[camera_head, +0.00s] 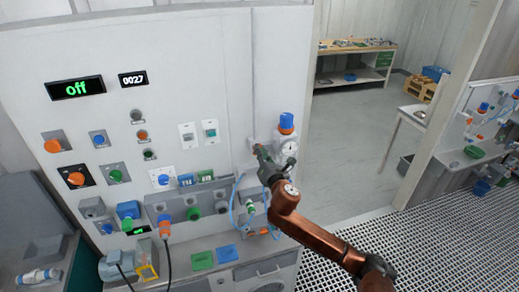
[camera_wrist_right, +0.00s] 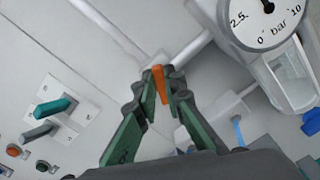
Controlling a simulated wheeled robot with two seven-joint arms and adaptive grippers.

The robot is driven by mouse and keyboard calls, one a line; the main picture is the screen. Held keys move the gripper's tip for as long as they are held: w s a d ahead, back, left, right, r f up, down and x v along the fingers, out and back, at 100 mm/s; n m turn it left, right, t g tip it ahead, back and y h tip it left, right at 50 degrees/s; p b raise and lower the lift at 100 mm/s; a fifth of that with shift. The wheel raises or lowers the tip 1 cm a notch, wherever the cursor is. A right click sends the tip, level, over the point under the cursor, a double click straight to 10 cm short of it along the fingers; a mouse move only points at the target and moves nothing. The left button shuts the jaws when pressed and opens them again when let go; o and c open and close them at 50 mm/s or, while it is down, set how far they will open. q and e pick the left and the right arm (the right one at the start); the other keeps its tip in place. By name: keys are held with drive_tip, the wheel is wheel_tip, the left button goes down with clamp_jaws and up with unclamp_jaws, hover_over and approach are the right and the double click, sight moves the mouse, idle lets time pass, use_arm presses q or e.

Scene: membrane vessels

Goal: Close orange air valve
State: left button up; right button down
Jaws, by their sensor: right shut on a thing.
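The orange air valve (camera_wrist_right: 159,82) shows in the right wrist view as a narrow orange handle on a white pipe against the panel. My right gripper (camera_wrist_right: 162,90) has its green and grey fingers on either side of the handle, shut on it. In the head view my right gripper (camera_head: 262,153) reaches the panel just left of the pressure gauge (camera_head: 290,148), and its fingers hide most of the valve. The gauge also shows in the right wrist view (camera_wrist_right: 268,20). My left gripper is in neither view.
A blue-capped regulator (camera_head: 287,122) stands close to the right of my gripper. Blue tubing (camera_head: 236,200) hangs below. A display (camera_head: 75,89) reads "off". Open floor lies to the right.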

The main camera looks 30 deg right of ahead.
drive_tip(key=m+p, duration=0.1)
drive_tip(key=m, duration=0.6)
drive_tip(key=f+m+p, duration=0.1)
drive_tip(key=m, duration=0.3)
drive_tip(key=shift+d+m+p, duration=0.3)
drive_tip(key=shift+p, duration=0.05)
drive_tip(key=shift+m, duration=0.3)
drive_tip(key=c, duration=2)
unclamp_jaws()
drive_tip(key=v, duration=1.2)
drive_tip(key=shift+s, duration=0.1)
